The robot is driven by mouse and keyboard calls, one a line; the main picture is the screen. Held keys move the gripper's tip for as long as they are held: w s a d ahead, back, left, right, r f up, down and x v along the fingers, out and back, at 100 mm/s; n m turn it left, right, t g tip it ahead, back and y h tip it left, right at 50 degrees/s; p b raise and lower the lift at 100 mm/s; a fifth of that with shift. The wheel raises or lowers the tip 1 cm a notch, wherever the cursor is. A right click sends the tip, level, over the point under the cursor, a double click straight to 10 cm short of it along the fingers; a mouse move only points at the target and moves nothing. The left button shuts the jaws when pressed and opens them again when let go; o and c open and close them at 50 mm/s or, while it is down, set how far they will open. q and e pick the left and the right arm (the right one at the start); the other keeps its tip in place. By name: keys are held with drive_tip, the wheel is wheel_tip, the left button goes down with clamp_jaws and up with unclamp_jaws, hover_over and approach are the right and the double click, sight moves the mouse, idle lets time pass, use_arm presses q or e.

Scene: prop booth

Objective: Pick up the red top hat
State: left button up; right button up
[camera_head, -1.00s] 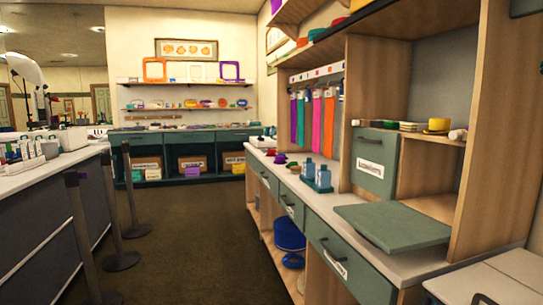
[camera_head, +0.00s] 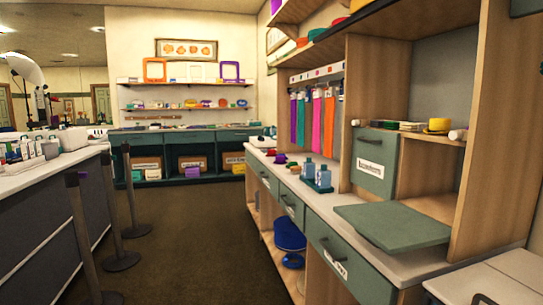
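I cannot make out a clear red top hat. A small dark red item (camera_head: 280,158) lies on the right counter, beside green and purple items, too small to tell its shape. A flat red item (camera_head: 337,21) shows on the top shelf at upper right, partly hidden by the shelf edge. A yellow hat-shaped item (camera_head: 437,125) sits on the shelf in the wooden unit at right. Neither of my grippers is in view.
The right counter (camera_head: 378,262) holds blue bottles (camera_head: 322,177) and a green board (camera_head: 392,228). A left counter (camera_head: 45,168) has barrier posts (camera_head: 130,190) beside it. The carpeted aisle (camera_head: 190,250) between is clear, leading to back shelves (camera_head: 185,108).

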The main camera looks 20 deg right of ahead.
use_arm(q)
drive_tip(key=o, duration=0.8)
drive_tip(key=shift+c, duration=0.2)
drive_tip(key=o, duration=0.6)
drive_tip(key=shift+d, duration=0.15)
